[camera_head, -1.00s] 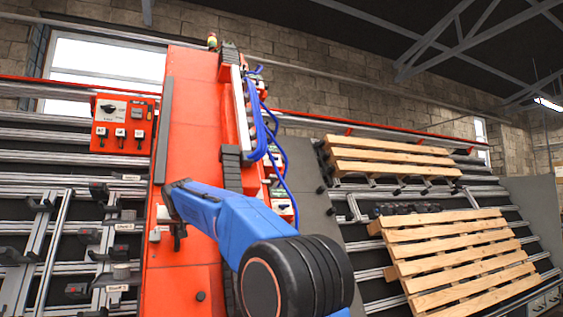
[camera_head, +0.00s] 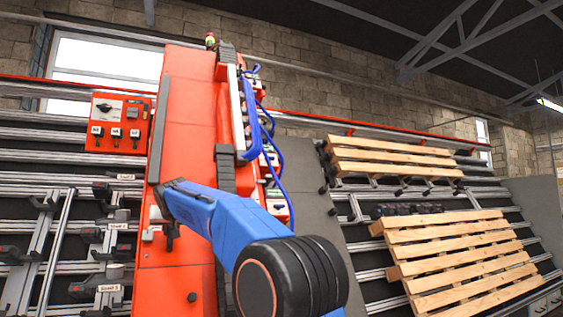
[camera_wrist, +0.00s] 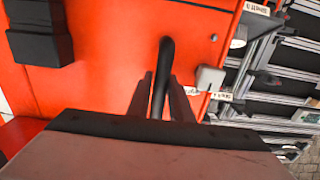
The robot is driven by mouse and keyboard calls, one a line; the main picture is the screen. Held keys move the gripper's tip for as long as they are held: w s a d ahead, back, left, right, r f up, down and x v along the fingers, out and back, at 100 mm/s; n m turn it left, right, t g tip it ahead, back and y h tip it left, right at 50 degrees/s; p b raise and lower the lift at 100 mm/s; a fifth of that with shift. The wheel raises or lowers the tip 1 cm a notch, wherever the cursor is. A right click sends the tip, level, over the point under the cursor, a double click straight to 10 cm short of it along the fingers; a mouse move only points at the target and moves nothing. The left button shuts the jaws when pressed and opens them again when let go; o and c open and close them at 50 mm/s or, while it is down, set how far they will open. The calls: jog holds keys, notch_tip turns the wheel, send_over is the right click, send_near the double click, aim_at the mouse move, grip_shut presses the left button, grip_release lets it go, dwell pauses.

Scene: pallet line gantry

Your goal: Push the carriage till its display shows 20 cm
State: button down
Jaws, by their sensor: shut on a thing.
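The carriage (camera_head: 186,130) is a tall red gantry panel standing across the rails in the head view. Its red face also fills much of the wrist view (camera_wrist: 110,90). A black bar handle (camera_wrist: 166,62) stands out from that face. My gripper (camera_wrist: 162,88) is shut on the handle, one finger on each side of it. In the head view the end of my blue arm reaches the lower left part of the carriage, and the fingers are not clear there. I cannot make out a display reading in either view.
A red switch box (camera_head: 118,122) is on the wall left of the carriage. Grey rails with clamps and labelled stops (camera_head: 110,288) lie at left. Wooden pallets (camera_head: 455,255) rest on the rails at right. A light grey block (camera_wrist: 209,78) is beside the handle.

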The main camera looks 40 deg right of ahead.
jog(key=shift+s+d, duration=0.15)
jog(key=shift+d, duration=0.35)
jog(key=shift+s+d, duration=0.1)
jog(key=shift+d, duration=0.2)
jog(key=shift+w+a, duration=0.2)
jog(key=shift+a, duration=0.5)
jog(key=shift+w+a, duration=0.2)
jog(key=shift+a, duration=0.45)
jog(key=shift+s+d, duration=0.15)
jog(key=shift+d, duration=0.4)
jog(key=shift+a, duration=0.25)
jog(key=c, duration=1.2)
grip_release()
jog(key=shift+a, duration=0.2)
